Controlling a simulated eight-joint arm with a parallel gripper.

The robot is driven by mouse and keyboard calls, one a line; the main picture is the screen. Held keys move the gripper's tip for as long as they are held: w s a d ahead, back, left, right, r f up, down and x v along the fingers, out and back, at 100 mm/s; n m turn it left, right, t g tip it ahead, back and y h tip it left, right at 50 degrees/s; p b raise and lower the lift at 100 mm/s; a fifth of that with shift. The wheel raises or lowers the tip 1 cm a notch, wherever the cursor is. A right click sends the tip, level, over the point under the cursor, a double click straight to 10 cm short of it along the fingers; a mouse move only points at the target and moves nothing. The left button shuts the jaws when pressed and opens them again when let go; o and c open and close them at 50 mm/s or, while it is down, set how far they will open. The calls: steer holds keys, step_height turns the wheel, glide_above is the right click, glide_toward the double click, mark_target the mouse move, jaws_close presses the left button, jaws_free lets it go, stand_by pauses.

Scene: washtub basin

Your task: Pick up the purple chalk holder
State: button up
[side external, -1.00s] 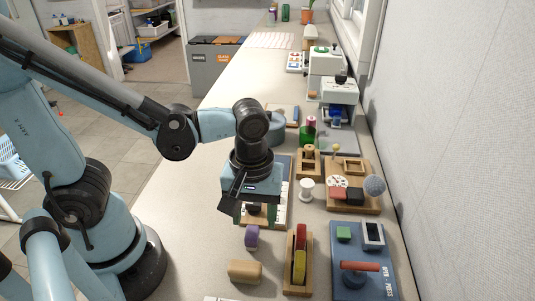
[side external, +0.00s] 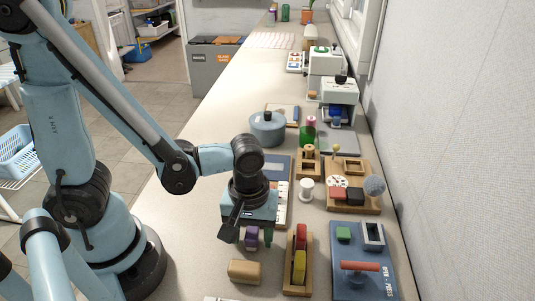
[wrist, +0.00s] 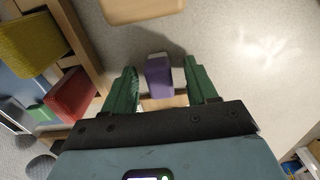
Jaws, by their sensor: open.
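The purple chalk holder (side external: 252,237) is a small purple block with a pale end, on the counter. In the wrist view the purple chalk holder (wrist: 158,76) lies between the two green fingers, with a gap on either side. My gripper (wrist: 161,88) is open and points down over it. In the side view my gripper (side external: 253,238) has its green fingers on either side of the holder, one partly hidden by the wrist. Whether the fingers reach the counter, I cannot tell.
A wooden block (side external: 245,271) lies just in front of the holder. A wooden rack (side external: 290,277) with a red and a yellow block (side external: 299,266) stands close on the right. A white spool (side external: 306,190) and a blue panel (side external: 350,287) are further right. The counter's left edge is clear.

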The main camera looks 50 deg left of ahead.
mark_target(250, 236)
jaws_close()
stand_by(0.3)
steer(key=shift+r, duration=0.15)
steer(key=shift+r, duration=0.65)
steer(key=r, duration=0.3)
steer(key=shift+s+d, duration=0.3)
steer(key=shift+s, duration=0.05)
steer(key=s+d+r, duration=0.6)
steer(key=s, duration=0.2)
steer(key=shift+s+d+r, duration=0.15)
steer(key=shift+s+r, duration=0.05)
steer(key=shift+s, duration=0.15)
